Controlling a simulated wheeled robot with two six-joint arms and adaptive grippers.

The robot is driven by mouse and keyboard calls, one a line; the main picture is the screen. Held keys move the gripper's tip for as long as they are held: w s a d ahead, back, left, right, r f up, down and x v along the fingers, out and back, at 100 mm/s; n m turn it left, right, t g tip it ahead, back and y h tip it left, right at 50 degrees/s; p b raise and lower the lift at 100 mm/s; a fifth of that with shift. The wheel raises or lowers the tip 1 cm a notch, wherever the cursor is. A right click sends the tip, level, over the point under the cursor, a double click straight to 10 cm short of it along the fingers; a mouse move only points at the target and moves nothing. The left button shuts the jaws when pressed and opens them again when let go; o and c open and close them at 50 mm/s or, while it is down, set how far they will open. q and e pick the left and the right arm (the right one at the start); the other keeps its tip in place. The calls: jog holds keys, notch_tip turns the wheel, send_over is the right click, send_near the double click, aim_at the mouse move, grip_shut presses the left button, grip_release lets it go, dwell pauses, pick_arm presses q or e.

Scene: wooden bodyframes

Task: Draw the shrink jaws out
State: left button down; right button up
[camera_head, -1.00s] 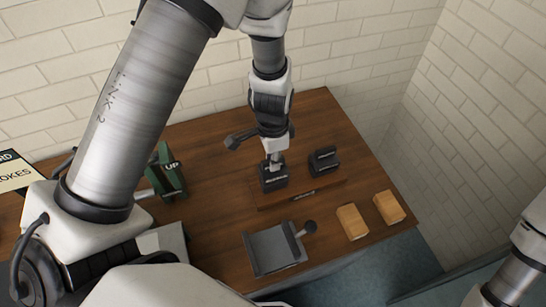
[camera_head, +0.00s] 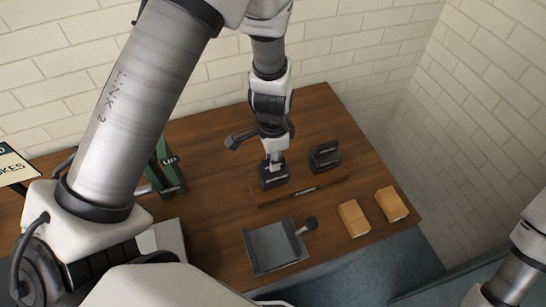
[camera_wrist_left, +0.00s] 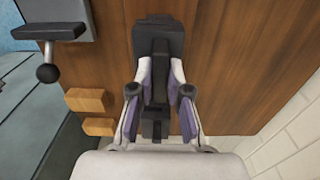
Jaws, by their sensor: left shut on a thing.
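Two dark jaw blocks stand on a low wooden base (camera_head: 300,192) on the table. The left jaw block (camera_head: 270,182) is under my left gripper (camera_head: 274,162). The right jaw block (camera_head: 325,157) stands apart from it, clear of the gripper. In the left wrist view my left gripper (camera_wrist_left: 160,80) points down with a finger on each side of a dark upright part (camera_wrist_left: 160,60) of the left block, and it is shut on it. The fingers partly hide that part. Only links of my right arm show at the lower right; its gripper is out of view.
A grey tray-like fixture (camera_head: 268,250) with a ball-ended lever (camera_head: 308,224) sits at the table's front. Two tan blocks (camera_head: 354,218) (camera_head: 391,204) lie to its right. A green item marked UP (camera_head: 166,170) stands to the left. Brick walls rise behind and right.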

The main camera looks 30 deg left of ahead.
pick_arm(q)
jog(key=shift+f, duration=0.15)
jog(key=c, duration=1)
grip_release()
jog(key=shift+c, duration=0.2)
notch_tip(320, 180, up, 12)
